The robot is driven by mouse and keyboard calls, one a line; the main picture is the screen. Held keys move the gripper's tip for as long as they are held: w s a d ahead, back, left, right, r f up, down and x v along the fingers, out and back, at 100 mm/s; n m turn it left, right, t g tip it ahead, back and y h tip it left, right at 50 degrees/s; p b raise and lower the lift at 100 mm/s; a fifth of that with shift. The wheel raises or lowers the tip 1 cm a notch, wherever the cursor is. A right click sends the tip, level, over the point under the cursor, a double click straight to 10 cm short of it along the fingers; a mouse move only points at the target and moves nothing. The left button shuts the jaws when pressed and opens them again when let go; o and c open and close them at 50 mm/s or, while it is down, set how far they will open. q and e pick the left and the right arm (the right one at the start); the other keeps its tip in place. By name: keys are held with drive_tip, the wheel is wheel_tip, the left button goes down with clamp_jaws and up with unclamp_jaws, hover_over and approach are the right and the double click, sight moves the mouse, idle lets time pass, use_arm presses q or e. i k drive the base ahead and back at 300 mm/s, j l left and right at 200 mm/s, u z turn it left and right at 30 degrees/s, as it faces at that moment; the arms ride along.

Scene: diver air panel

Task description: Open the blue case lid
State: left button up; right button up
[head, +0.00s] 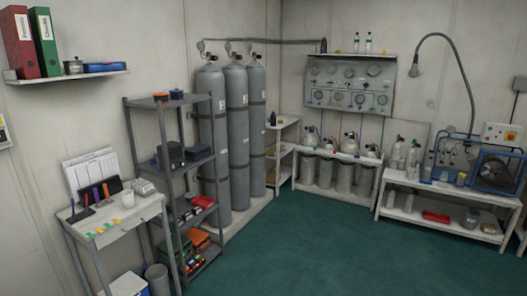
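A flat blue case (106,67) lies on the wall shelf at the upper left, to the right of a small dark pot. It looks shut, but it is too small to make out its lid or latch. A pale box with a blue edge (126,284) is on the floor under the white desk, partly cut off by the bottom of the picture. I cannot tell which of the two is the task's case. Neither of my grippers is in view.
Red and green binders (32,44) stand on the wall shelf (50,77). Below is a cluttered white desk (125,222), beside a grey rack (158,104) and tall cylinders (236,140). A gauge panel (350,85) hangs behind. The green floor (320,245) is clear.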

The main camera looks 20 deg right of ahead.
sight(200, 148)
drive_tip(key=z, duration=0.35)
drive_tip(key=i+l+u, duration=0.45)
drive_tip(key=i+l, duration=0.5)
drive_tip(key=i, duration=0.7)
drive_tip(key=i+l+u, duration=0.4)
drive_tip(key=i+l, duration=1.1)
